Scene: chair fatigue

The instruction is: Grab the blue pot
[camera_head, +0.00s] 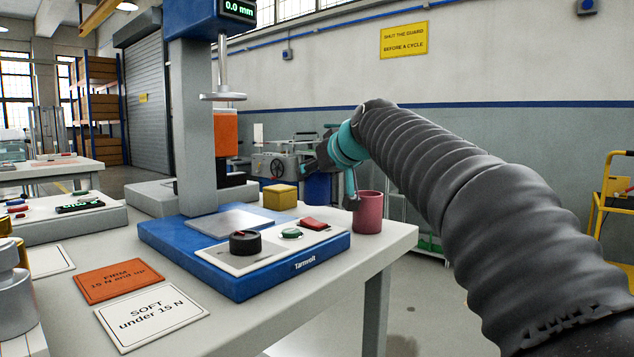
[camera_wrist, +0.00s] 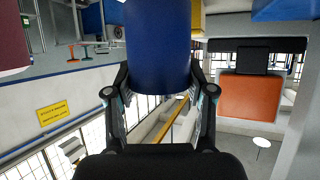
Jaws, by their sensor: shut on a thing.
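The blue pot (camera_wrist: 158,45) fills the top middle of the wrist view, between the two fingers of my gripper (camera_wrist: 158,88). The fingers are closed against its sides, one on each side. I cannot tell whether the pot's bottom touches the table.
A pink pot (camera_head: 367,212) stands close in front of my gripper at the table's right corner. A yellow block (camera_head: 280,196) sits to the left. The blue-based tester (camera_head: 190,262) with its column takes up the table's middle. Open floor lies right of the table.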

